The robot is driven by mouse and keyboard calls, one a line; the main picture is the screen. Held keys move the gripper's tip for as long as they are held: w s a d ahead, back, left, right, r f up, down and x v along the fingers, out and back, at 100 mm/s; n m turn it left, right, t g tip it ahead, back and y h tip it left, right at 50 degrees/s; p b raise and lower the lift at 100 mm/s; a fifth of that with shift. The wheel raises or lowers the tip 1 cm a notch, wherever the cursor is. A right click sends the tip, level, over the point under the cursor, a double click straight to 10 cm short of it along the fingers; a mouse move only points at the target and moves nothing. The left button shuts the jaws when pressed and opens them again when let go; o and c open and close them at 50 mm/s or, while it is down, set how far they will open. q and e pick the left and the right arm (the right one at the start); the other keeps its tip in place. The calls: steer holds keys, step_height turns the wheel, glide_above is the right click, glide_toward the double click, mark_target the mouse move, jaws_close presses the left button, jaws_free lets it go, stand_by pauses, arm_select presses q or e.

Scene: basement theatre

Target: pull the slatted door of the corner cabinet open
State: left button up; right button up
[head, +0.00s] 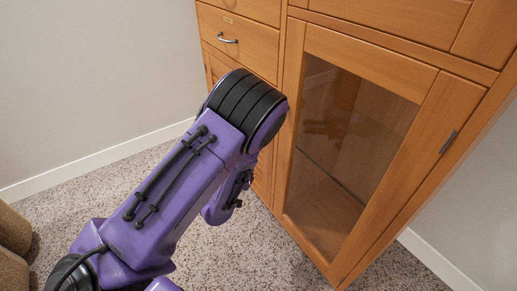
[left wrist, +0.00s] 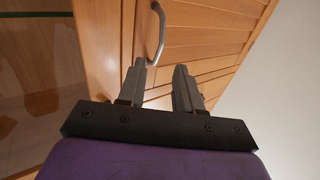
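The corner cabinet (head: 292,130) is orange-brown wood. Its slatted door (left wrist: 205,45) fills the upper right of the left wrist view, with a curved metal handle (left wrist: 160,30) near its edge. In the head view only a strip of the slatted door (head: 213,64) shows beside my arm. My left gripper (left wrist: 160,68) is open, its two grey fingers apart and pointing at the door. The handle's lower end appears close to the left fingertip; I cannot tell if they touch. In the head view my purple left arm hides the gripper and handle. The slatted door looks closed.
A glass-panelled door (head: 345,150) with a small hinge stands right of my arm. A drawer with a metal handle (head: 228,39) is above the slatted door. A brown padded seat (head: 12,245) is at lower left. Speckled carpet (head: 245,255) lies clear in front of the cabinet.

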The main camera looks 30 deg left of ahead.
arm_select(q)
steer(key=w+a+b, duration=0.1)
steer(key=w+a, duration=0.1)
steer(key=w, duration=0.7)
steer(key=shift+w, duration=0.15)
steer(key=shift+d, duration=0.1)
jaws_close()
stand_by(0.9)
